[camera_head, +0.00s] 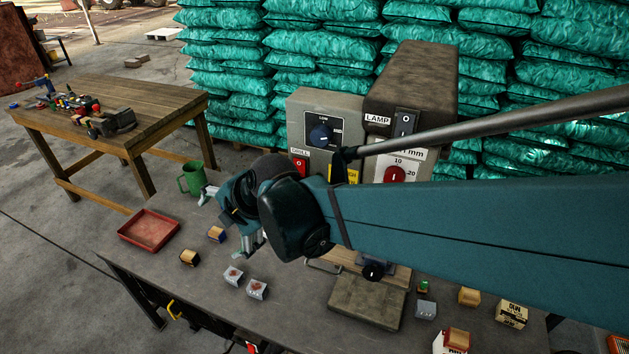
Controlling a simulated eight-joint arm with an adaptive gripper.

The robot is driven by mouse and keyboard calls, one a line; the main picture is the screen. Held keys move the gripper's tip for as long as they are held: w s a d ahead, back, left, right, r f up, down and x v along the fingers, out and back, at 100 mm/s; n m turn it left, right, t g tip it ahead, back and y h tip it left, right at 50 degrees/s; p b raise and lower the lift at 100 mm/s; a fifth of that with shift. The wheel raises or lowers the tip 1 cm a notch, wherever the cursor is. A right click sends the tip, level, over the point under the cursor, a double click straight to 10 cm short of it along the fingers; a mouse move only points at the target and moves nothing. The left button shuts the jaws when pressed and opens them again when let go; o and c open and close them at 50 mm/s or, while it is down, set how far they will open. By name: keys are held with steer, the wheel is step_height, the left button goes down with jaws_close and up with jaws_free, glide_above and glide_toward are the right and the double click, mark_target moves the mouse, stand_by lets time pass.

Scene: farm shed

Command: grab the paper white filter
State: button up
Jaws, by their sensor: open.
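My gripper (221,227) is open above the left part of the grey workbench, its two fingers spread apart and pointing left. I see nothing held between them. No object is clearly marked as a paper filter. Two small whitish blocks with reddish marks on top, one on the left (233,276) and one on the right (257,289), lie on the bench in front of my gripper. I cannot tell whether either is the white paper filter. A small tan and blue block (216,234) shows close to my fingers in the picture. Another tan and dark block (189,258) lies nearer the front edge.
A red tray (149,230) and green mug (191,178) stand left. A machine with a LAMP switch (405,122) stands behind my arm, a flat plate (366,301) before it. Small boxes, including a cream one (511,314), lie right. My arm hides the bench's right rear.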

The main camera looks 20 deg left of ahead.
steer(key=w+a+f+t+h+b, duration=0.1)
steer(key=w+a+f+h, duration=0.3)
steer(key=w+f, duration=1)
steer(key=w+a+f+t+h+b, duration=0.2)
steer(key=w+a+f+h+b, duration=0.1)
steer(key=w+f, duration=1.1)
steer(key=shift+a+f+n+h, duration=0.4)
steer(key=shift+a+f+h, duration=0.3)
steer(key=shift+a+f, duration=0.5)
steer(key=shift+d+f, duration=0.1)
steer(key=shift+d, duration=0.05)
steer(key=shift+x, duration=1.3)
steer(key=shift+b, duration=0.3)
steer(key=shift+b+x, duration=0.5)
steer(key=shift+x, duration=2.1)
steer(key=shift+w, duration=0.1)
